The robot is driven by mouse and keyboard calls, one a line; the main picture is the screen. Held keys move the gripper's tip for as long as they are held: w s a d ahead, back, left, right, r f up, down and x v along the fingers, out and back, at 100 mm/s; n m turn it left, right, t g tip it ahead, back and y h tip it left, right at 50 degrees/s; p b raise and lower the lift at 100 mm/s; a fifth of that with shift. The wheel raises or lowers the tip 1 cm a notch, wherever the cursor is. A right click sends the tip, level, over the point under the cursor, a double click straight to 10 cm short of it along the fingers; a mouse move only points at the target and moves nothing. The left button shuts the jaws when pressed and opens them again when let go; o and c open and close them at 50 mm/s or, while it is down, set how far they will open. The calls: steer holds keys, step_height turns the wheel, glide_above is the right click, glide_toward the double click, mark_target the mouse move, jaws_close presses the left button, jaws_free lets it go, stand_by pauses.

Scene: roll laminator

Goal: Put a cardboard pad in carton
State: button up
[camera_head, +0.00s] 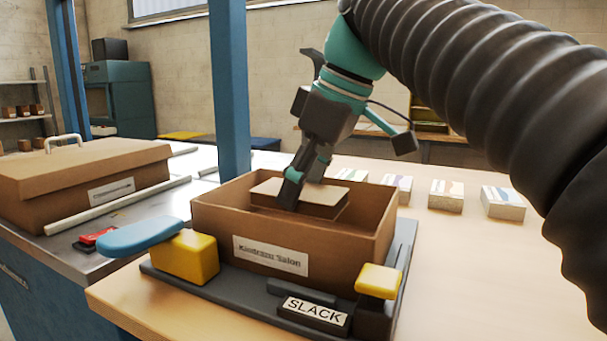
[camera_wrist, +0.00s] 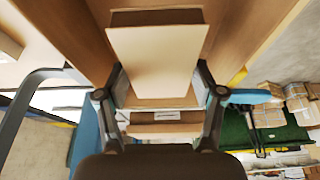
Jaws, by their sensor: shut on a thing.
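The open carton (camera_head: 290,244) is a brown box with a printed white label on its front, and it sits on a dark grey stand. A light tan cardboard pad (camera_head: 323,195) is within the carton's walls, near rim height at the back. My gripper (camera_head: 291,187) reaches down into the carton from above and is shut on the pad. In the wrist view the pad (camera_wrist: 157,60) lies between the two fingers of my gripper (camera_wrist: 160,80). The carton's floor and whether the pad touches it are hidden.
A lidded carton (camera_head: 90,187) with a handle stands at the left on a metal bench. Several small packs (camera_head: 446,196) line the table behind the carton. Yellow blocks (camera_head: 185,257) and a SLACK sign (camera_head: 314,309) sit at the stand's front. A blue post (camera_head: 229,90) rises behind.

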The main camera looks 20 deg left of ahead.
steer(key=shift+f+b, duration=1.75)
steer(key=shift+f, duration=1)
steer(key=o, duration=1.1)
steer(key=shift+c, duration=0.2)
steer(key=shift+r, duration=0.1)
